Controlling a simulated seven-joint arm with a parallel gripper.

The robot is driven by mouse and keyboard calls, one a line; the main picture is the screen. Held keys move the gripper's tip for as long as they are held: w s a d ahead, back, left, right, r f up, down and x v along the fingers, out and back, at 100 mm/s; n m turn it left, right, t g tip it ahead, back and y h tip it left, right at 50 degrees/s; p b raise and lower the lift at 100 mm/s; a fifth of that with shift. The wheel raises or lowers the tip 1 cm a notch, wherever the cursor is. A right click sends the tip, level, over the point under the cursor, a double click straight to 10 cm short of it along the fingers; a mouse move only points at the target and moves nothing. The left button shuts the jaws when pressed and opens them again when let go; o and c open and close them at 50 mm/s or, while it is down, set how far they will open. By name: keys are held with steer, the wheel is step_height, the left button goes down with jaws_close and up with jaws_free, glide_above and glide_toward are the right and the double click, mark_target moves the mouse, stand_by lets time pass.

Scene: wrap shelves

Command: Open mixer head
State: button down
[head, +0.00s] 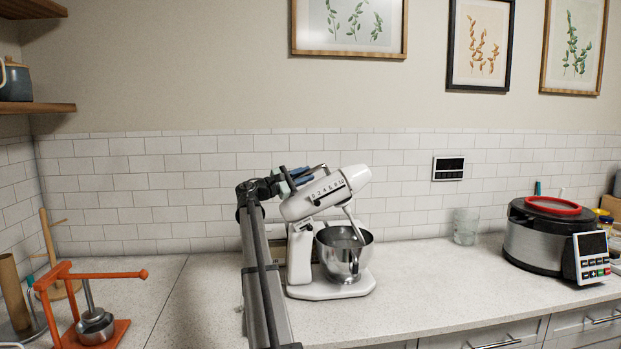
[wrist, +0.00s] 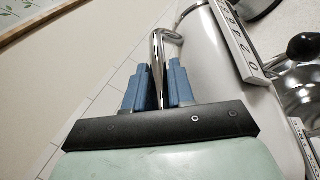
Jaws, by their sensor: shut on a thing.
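The white stand mixer's head (head: 352,178) is tilted up, with its front end raised toward the right above the steel bowl (head: 342,256). The whisk or beater shaft (head: 352,224) slants down from the head into the bowl. My gripper (head: 303,173) is at the left upper side of the head. In the wrist view, the blue fingers of my gripper (wrist: 160,78) stand on both sides of a bent metal bar (wrist: 159,52) beside the white head (wrist: 209,55). The fingers are shut on this bar. My arm hides part of the mixer's rear.
A rice cooker (head: 533,246) with a red ring on its lid stands on the right of the counter (head: 430,285). A glass (head: 466,226) is near the wall. An orange press (head: 65,300) is at left. Counter between mixer and cooker is clear.

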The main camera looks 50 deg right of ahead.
steer(key=shift+w+a+f+n+h, duration=0.1)
steer(key=shift+w+a+n+h, duration=0.5)
steer(key=shift+w+a+h, duration=0.6)
steer(key=shift+w+a+f+n+h, duration=0.25)
steer(key=shift+w+a+n+h, duration=0.3)
steer(key=shift+w+a+h, duration=0.15)
steer(key=shift+w+a+f+n+h, duration=0.25)
steer(key=shift+w+a+n+h, duration=0.35)
steer(key=shift+h, duration=0.2)
steer(key=shift+a, duration=0.1)
steer(key=c, duration=1.3)
jaws_free()
steer(key=shift+c, duration=0.2)
steer(key=v, duration=1.3)
steer(key=shift+a+f, duration=0.2)
steer(key=shift+f, duration=0.2)
steer(key=shift+w, duration=0.1)
